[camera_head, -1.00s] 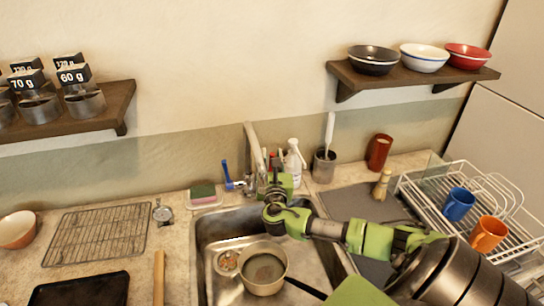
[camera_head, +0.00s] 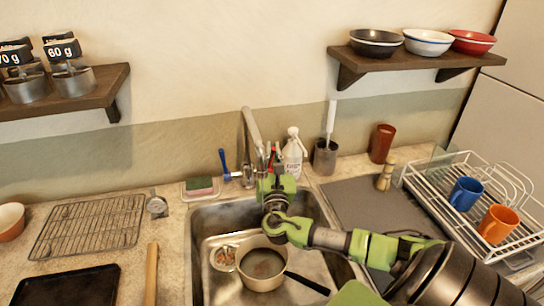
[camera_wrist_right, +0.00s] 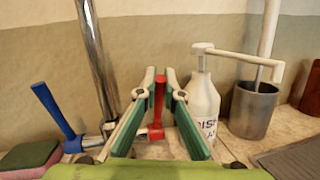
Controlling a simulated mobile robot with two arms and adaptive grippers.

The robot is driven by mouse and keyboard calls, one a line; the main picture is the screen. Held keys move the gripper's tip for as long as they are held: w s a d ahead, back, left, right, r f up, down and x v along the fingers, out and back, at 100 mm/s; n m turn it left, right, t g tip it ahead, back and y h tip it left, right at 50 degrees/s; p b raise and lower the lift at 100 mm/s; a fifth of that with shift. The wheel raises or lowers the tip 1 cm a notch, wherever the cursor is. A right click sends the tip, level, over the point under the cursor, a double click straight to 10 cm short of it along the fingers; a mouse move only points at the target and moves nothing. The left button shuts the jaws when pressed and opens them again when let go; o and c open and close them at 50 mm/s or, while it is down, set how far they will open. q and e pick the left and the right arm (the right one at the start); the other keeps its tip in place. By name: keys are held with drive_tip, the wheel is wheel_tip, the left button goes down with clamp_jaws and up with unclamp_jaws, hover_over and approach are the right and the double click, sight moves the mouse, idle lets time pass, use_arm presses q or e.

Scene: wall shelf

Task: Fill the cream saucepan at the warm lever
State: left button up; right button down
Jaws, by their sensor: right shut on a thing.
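The cream saucepan (camera_head: 263,279) sits upright in the sink (camera_head: 212,207), its dark handle pointing lower right. I cannot tell how much water is in it. The metal tap (camera_head: 252,130) rises behind the sink. A red lever (camera_wrist_right: 158,99) stands upright at the tap's right, and a blue lever (camera_wrist_right: 52,108) leans at its left; the blue one also shows in the head view (camera_head: 223,161). My right gripper (camera_wrist_right: 158,78) is shut on the red lever, one finger on each side; in the head view its fingers are mostly hidden. My left gripper is not in view.
A white soap bottle (camera_head: 293,153) and a utensil cup (camera_head: 325,158) stand just right of the gripper. A sponge (camera_head: 200,185) lies left of the tap. A small round item (camera_head: 224,257) is in the sink beside the pan. A dish rack (camera_head: 440,195) stands at the right.

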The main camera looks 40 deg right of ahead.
drive_tip(key=shift+s, duration=0.1)
drive_tip(key=c, duration=2.2)
unclamp_jaws()
drive_tip(key=shift+o, duration=0.2)
drive_tip(key=shift+a, duration=0.1)
drive_tip(key=shift+s+a+f, duration=0.15)
drive_tip(key=shift+s+a, duration=0.1)
drive_tip(key=shift+s, duration=0.05)
drive_tip(key=v, duration=1.1)
